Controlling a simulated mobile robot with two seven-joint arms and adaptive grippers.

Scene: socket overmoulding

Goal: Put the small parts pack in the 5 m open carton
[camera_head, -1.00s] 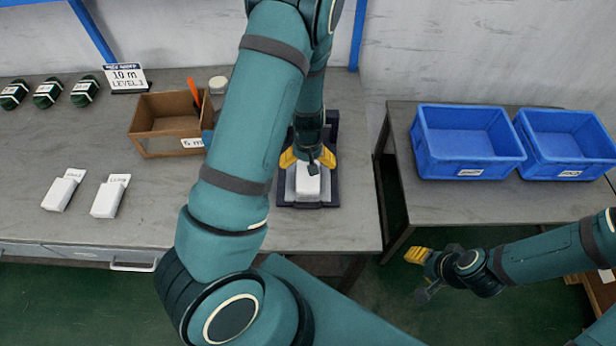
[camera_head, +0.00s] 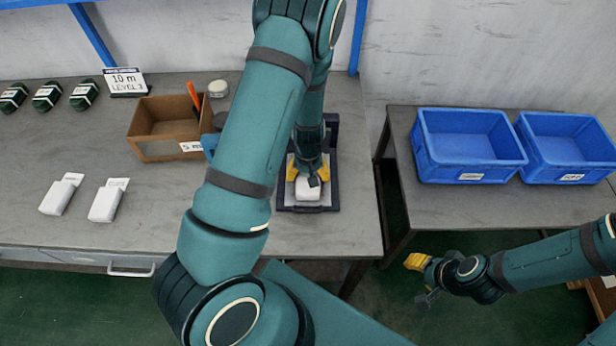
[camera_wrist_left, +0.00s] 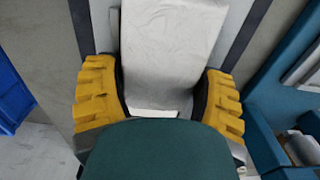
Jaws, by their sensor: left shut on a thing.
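A white small parts pack (camera_head: 308,190) sits on a dark-framed stand (camera_head: 331,150) with a light plate, right of the middle of the bench. My left gripper (camera_head: 308,174) comes down over it and is shut on it. In the left wrist view the pack (camera_wrist_left: 168,50) lies between the yellow fingers (camera_wrist_left: 160,100). The open carton (camera_head: 160,150), brown and labelled "5 m", stands to the left of the stand. An orange item sticks up at its right side; its inside shows only in part. My right gripper (camera_head: 420,280) hangs empty at the right, its jaw opening unclear.
Two white packs (camera_head: 62,194) (camera_head: 108,200) lie at the bench's front left. Several dark green items (camera_head: 47,96) and a "10 m" sign (camera_head: 126,82) stand behind. Blue bins (camera_head: 468,146) (camera_head: 570,148) are on the right table. A blue object (camera_head: 210,143) is partly hidden by my left arm.

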